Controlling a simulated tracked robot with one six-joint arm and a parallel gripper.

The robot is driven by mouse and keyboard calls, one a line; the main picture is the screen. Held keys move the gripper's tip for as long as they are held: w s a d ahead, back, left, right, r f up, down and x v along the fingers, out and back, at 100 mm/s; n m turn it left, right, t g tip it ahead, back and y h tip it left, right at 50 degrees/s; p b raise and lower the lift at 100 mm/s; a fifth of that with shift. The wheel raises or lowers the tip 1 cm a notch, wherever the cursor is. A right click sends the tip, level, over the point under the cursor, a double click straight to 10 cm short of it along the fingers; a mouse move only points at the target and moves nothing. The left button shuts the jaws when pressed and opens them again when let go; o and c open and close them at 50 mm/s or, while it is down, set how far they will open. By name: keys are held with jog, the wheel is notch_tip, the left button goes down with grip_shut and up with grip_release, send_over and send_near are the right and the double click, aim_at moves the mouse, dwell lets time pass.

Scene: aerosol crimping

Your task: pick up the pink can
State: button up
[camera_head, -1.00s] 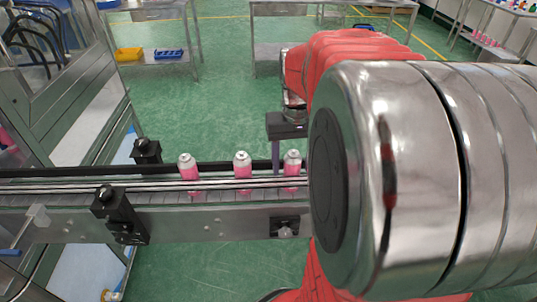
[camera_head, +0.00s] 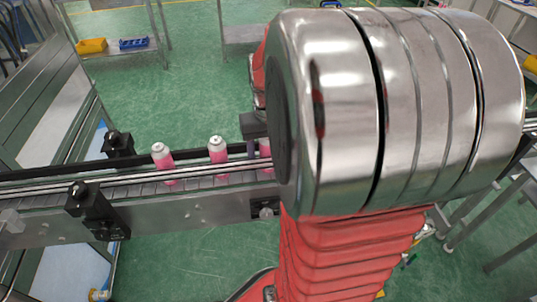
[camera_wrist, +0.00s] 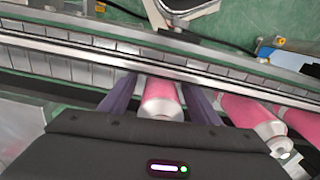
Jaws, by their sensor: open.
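Several pink cans with silvery tops stand in a row on the conveyor. In the head view one can (camera_head: 163,164) is at the left, another can (camera_head: 218,152) is in the middle, and a third can (camera_head: 265,148) is partly hidden by my arm. My gripper (camera_wrist: 159,84) is open in the wrist view, with its purple fingers on either side of one pink can (camera_wrist: 160,100). I cannot tell whether the fingers touch it. In the head view my arm hides most of the gripper.
The conveyor (camera_head: 195,210) has metal guide rails along the cans. Black brackets (camera_head: 95,212) stand at its left part. Green floor is clear behind the conveyor.

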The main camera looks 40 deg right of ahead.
jog(key=shift+c, duration=0.2)
jog(key=c, duration=1.1)
notch_tip(320, 180, up, 10)
jog(key=shift+r, duration=0.1)
dwell(0.6)
